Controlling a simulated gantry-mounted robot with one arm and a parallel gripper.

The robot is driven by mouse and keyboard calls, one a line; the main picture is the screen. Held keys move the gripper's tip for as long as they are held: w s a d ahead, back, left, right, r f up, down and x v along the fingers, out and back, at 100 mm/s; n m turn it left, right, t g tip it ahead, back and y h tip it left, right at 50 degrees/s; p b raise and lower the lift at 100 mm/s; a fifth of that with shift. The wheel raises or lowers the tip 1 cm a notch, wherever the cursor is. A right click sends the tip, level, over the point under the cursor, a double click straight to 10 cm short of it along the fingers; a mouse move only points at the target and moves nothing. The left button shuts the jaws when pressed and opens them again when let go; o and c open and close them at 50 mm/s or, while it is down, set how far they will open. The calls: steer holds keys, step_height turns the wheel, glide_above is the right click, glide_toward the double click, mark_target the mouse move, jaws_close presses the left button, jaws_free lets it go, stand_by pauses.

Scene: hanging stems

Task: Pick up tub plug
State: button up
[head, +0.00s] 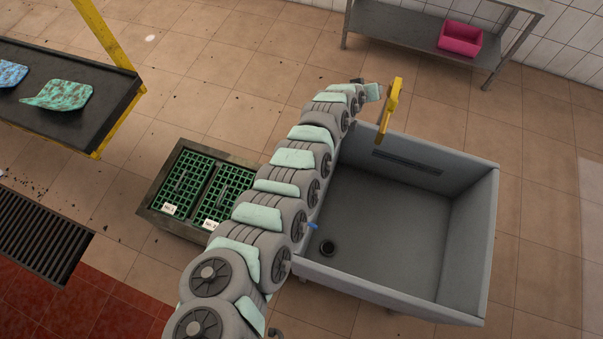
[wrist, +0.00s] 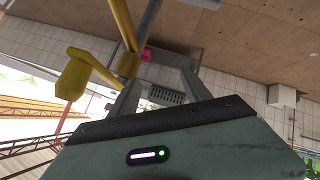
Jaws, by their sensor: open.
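A small dark round fitting (head: 328,247) sits on the floor of the grey tub (head: 472,166), at its left side. It is too small to tell whether it is the tub plug or the drain. A small blue piece (head: 312,226) shows beside my arm at the tub's left rim; I cannot tell what it is. In the wrist view, neither the fitting nor a plug shows.
A dark crate with green grid panels (head: 208,186) stands left of the tub, partly behind my arm. A black table (head: 75,105) with coloured pieces is at the upper left. A pink bin (head: 460,38) sits on a metal shelf (head: 405,22). Tiled floor is clear to the right.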

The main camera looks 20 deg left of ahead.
steer(key=s+a+f+g, duration=0.2)
steer(key=s+a+g, duration=0.1)
steer(key=s, duration=0.4)
steer(key=s+a+f+m+g+y+b, duration=0.1)
steer(key=s+a+f+g, duration=0.1)
steer(key=s+a, duration=0.3)
steer(key=s+a+f+g+y+b, duration=0.1)
steer(key=s+a+f+g, duration=0.2)
steer(key=s, duration=0.8)
steer(key=shift+s+a+f+g, duration=0.1)
steer(key=shift+s+a+g, duration=0.1)
steer(key=shift+a+g, duration=0.45)
steer(key=shift+g, duration=0.25)
steer(key=f, duration=0.4)
steer(key=shift+s+d+f, duration=0.1)
steer(key=shift+s+d, duration=0.1)
steer(key=shift+s, duration=0.15)
steer(key=shift+a+f, duration=0.1)
steer(key=shift+f, duration=0.6)
steer(key=f, duration=0.4)
steer(key=shift+s+d+f, duration=0.1)
steer(key=shift+d+f, duration=0.1)
steer(key=shift+d, duration=0.1)
steer(key=shift+a+f, duration=0.1)
steer(key=shift+f, duration=0.25)
steer(key=shift+c, duration=0.2)
jaws_close()
